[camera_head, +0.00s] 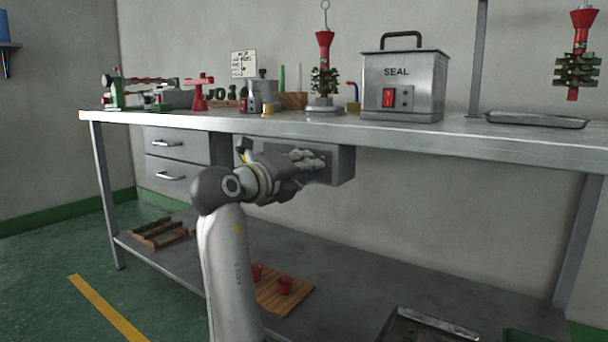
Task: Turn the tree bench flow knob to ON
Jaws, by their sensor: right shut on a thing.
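A grey control box (345,166) hangs under the front edge of the steel bench (470,137), to the right of the drawers. My right gripper (312,161) is at the front face of this box, with its fingers shut on the flow knob there. The knob itself is hidden behind the fingers, so its ON or OFF position cannot be read. My left gripper is not in view.
On the bench top stand a SEAL machine (405,84), a red wax tree on a stand (324,70), small pots and a metal tray (536,120). The lower shelf (350,245) holds a wooden board (287,300) with red cups. The floor at left is free.

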